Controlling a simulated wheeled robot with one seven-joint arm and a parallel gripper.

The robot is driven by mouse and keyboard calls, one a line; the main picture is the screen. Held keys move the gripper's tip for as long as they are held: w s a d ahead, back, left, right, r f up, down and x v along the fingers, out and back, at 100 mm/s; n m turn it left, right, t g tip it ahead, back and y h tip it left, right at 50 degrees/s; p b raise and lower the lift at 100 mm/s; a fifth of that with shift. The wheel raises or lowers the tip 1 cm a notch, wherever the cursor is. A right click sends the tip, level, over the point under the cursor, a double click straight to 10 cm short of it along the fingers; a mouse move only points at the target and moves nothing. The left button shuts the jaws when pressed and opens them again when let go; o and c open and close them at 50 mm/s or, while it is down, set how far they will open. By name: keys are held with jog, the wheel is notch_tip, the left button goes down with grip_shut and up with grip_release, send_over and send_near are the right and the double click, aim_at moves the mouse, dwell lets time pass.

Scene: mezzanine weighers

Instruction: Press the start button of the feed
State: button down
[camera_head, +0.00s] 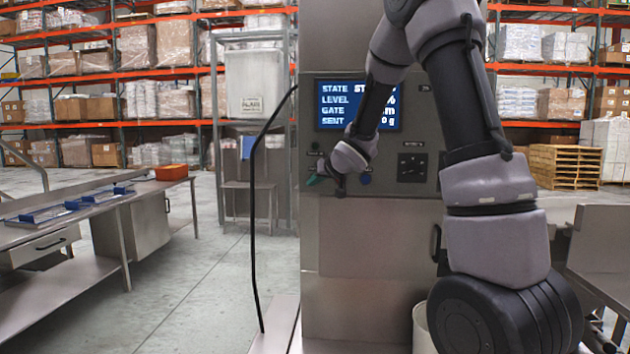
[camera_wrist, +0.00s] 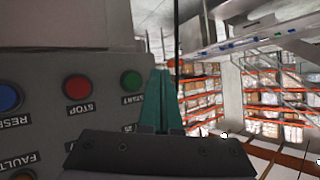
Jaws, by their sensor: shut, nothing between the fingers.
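The start button (camera_wrist: 131,80) is a round green button on the grey control panel (camera_wrist: 60,62) in the wrist view, labelled START. My gripper (camera_wrist: 164,74) is shut and empty, its teal fingertips just right of the green button in that view. I cannot tell whether they touch the panel. In the head view my gripper (camera_head: 315,180) is at the lower left of the cabinet's panel, and my arm hides part of it. The panel's screen (camera_head: 337,104) reads STATE, LEVEL, GATE and SENT, with the values partly covered by my arm.
A red STOP button (camera_wrist: 77,87) and a blue RESET button (camera_wrist: 9,97) sit beside the green one. A rotary dial (camera_head: 411,167) is on the panel's right. A black cable (camera_head: 252,210) hangs at the cabinet's left. A steel bench (camera_head: 110,208) stands at left, with open floor between.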

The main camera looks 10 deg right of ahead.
jog(key=shift+w+d, duration=0.25)
jog(key=shift+w, duration=0.55)
jog(key=shift+w+d, duration=0.25)
jog(key=shift+w, duration=0.5)
jog(key=shift+w+d, duration=0.25)
jog(key=shift+w, duration=0.55)
jog(key=shift+w, duration=0.1)
jog(key=shift+w+d, duration=0.15)
jog(key=shift+w, duration=0.1)
jog(key=shift+w+d, duration=0.1)
jog(key=shift+w, duration=0.3)
dwell(0.7)
dwell(0.4)
jog(key=shift+s+a, duration=0.25)
jog(key=shift+s, duration=0.55)
jog(key=shift+s+a, duration=0.25)
jog(key=shift+s, duration=0.55)
jog(key=shift+s+a, duration=0.25)
jog(key=shift+s, duration=0.5)
jog(key=shift+s+a, duration=0.25)
jog(key=shift+s, duration=0.55)
jog(key=shift+r, duration=0.1)
